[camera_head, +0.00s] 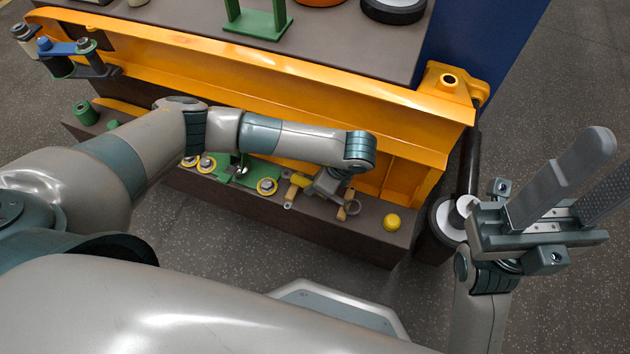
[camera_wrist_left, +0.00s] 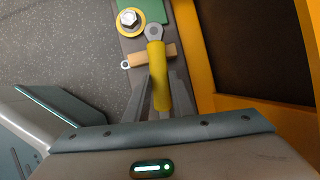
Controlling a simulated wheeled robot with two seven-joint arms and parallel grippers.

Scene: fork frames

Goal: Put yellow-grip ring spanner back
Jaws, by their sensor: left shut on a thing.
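The yellow-grip ring spanner (camera_wrist_left: 157,82) is between the fingers of my left gripper (camera_wrist_left: 158,100) in the left wrist view. Its grey ring end points away from the palm, above the brown ledge. Whether the held spanner touches the ledge or that spanner is unclear. My right gripper (camera_head: 612,165) is open and empty at the right.
A green plate (camera_head: 236,172) and a yellow disc with a bolt (camera_head: 267,187) sit left of my left gripper. A yellow knob (camera_head: 391,222) stands to its right. An orange beam (camera_head: 270,75) rises behind the ledge. A black-and-white wheel (camera_head: 447,217) stands at the ledge's right end.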

